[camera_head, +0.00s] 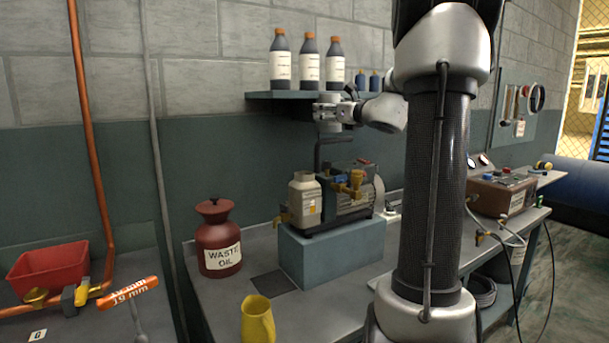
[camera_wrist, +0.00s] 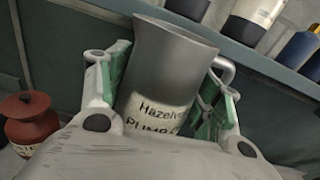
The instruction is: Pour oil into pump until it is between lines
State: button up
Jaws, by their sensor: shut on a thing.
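My gripper (camera_head: 338,112) is shut on a grey, open-topped metal jug (camera_wrist: 170,58) with a side handle. Its cream label reads "Hazel…" and "PUMP…", partly hidden by my gripper. In the wrist view the green-padded fingers (camera_wrist: 160,95) grip the jug from both sides. In the head view the jug (camera_head: 327,101) is in front of the shelf, above the vacuum pump. The pump (camera_head: 350,201) stands on a blue-grey block (camera_head: 335,252) and has yellow fittings and a cream canister at its left. The jug's contents and the level lines cannot be made out.
A shelf (camera_head: 275,96) behind the jug bears several dark bottles. A red waste-oil can (camera_head: 219,240) and a yellow jug (camera_head: 257,321) stand on the bench left of the block. A red bin (camera_head: 48,268) is far left. A control box (camera_head: 502,195) is at right.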

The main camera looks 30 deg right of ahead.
dwell(0.4)
notch_tip(320, 180, up, 6)
dwell(0.5)
